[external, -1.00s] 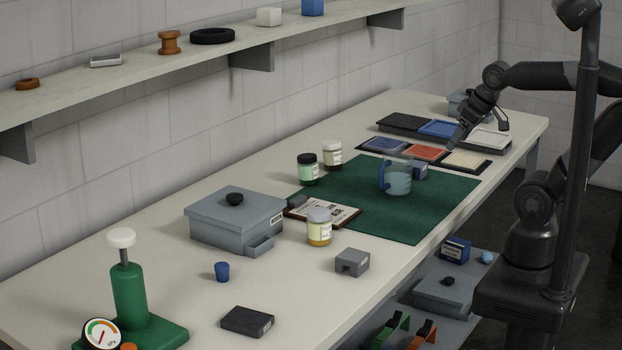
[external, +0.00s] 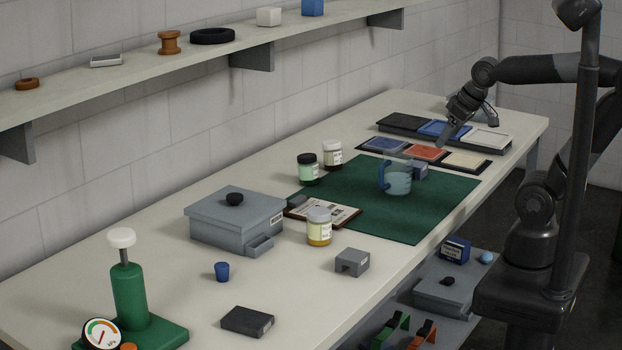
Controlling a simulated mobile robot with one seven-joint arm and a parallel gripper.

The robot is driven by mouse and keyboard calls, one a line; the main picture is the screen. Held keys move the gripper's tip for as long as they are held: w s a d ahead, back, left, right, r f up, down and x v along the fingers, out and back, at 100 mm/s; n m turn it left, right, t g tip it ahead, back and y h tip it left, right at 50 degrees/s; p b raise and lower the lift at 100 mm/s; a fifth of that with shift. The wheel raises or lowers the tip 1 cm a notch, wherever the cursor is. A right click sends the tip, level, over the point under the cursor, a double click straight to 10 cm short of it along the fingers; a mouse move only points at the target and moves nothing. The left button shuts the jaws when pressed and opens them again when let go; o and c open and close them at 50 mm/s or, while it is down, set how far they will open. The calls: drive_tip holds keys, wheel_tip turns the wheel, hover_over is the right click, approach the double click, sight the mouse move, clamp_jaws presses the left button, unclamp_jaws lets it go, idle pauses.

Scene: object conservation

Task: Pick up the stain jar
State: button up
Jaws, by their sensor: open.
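Three labelled jars stand upright on the bench, and their print is too small to tell which is the stain jar. An amber jar with a grey lid (external: 319,228) stands at the mat's front left. My gripper (external: 443,145) is open, empty and tilted down above the coloured trays, apart from all the jars and to their right. Its fingertips are small in this view.
A clipboard (external: 335,214) lies near the amber jar. A grey lidded box (external: 236,219) stands left. The mat's front right is clear.

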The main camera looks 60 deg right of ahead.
drive_tip(key=w+a+n, duration=0.1)
drive_tip(key=w+a, duration=0.5)
drive_tip(key=w, duration=0.1)
drive_tip(key=n+g+y, duration=0.1)
drive_tip(key=n, duration=0.1)
hover_over(323, 211)
drive_tip(key=s+d, duration=0.1)
drive_tip(key=s, duration=0.1)
wheel_tip(323, 211, down, 8)
drive_tip(key=x, duration=0.5)
drive_tip(key=shift+s+f, duration=0.15)
drive_tip(key=shift+s, duration=0.05)
drive_tip(key=shift+a+x, duration=0.15)
drive_tip(key=shift+x, duration=1.15)
drive_tip(key=shift+a+x, duration=0.2)
drive_tip(key=shift+x, duration=1.1)
drive_tip(key=shift+c, duration=0.2)
drive_tip(key=c, duration=1.2)
